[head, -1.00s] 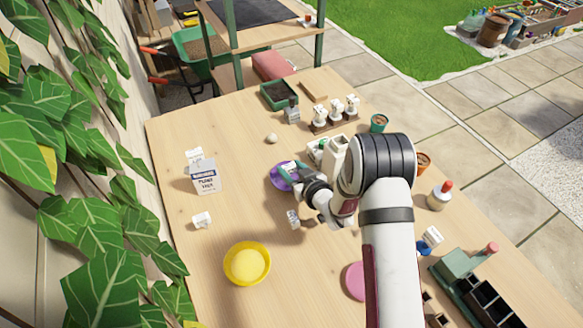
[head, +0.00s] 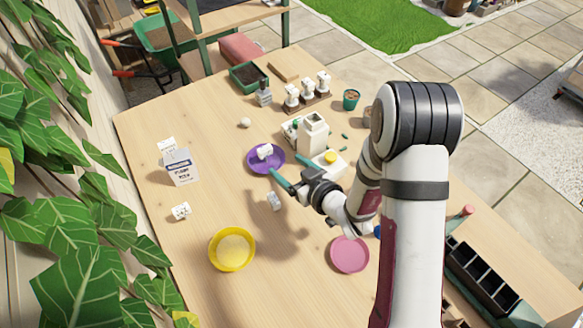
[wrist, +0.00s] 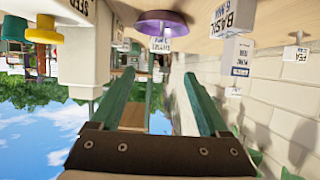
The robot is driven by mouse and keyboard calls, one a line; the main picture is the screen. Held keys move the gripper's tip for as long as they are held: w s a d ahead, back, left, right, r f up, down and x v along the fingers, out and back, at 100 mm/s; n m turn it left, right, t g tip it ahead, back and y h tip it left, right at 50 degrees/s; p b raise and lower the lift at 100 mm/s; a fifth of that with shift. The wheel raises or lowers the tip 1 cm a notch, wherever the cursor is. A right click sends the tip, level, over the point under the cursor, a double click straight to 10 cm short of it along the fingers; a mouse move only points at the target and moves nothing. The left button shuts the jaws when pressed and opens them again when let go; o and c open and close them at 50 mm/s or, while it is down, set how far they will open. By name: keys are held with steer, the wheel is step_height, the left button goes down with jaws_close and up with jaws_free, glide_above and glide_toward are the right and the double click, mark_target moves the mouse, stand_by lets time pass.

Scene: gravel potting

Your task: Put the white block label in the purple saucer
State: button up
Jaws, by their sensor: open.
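A small white block label (head: 265,151) with dark print lies in the purple saucer (head: 252,165). In the wrist view the purple saucer (wrist: 172,18) is at the top, with the white label (wrist: 161,45) at its edge. My gripper (head: 286,167) is just right of the saucer, its teal fingers spread and empty. In the wrist view my gripper (wrist: 156,88) shows a wide gap between its fingers, apart from the label. Other small white labels stand on the table, one left of the yellow bowl (head: 181,211) and one below the saucer (head: 274,201).
A white carton (head: 181,167) stands left of the saucer. A yellow bowl (head: 232,262) and a pink saucer (head: 349,268) are nearer. Table left of the saucer is mostly clear.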

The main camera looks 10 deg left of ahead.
steer(key=s+d+r+m+g+h, duration=0.15)
steer(key=d+r+m+h, duration=0.25)
steer(key=d, duration=0.4)
steer(key=s+d+r+m+g+h, duration=0.1)
steer(key=s+d+r+m+h, duration=0.3)
steer(key=d, duration=0.4)
steer(key=s+r+m+g, duration=0.2)
steer(key=s+m+g, duration=0.1)
steer(key=s, duration=0.8)
steer(key=s+r+m+g, duration=0.3)
steer(key=s+g, duration=0.1)
steer(key=s, duration=0.8)
steer(key=shift+r+m, duration=0.3)
